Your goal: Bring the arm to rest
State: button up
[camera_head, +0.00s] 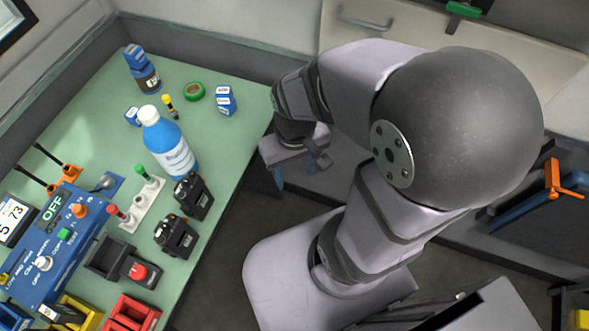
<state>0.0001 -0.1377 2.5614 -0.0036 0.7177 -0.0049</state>
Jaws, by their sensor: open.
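My arm stands to the right of the green-topped bench, folded with its large dark elbow joint toward the camera. My gripper (297,179) hangs below the wrist, just off the bench's right edge, pointing down over the floor gap. Its blue-tipped fingers are apart, with nothing seen between them. The right finger is partly hidden by the arm.
The bench (226,140) holds a blue bottle (170,145), a blue control box (50,240), black blocks (176,236), a green tape roll (194,92) and small blue-and-white boxes (226,100). A drawer front (400,40) stands behind my arm.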

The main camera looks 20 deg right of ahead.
notch_tip(320, 180, up, 9)
jog(key=p, duration=0.9)
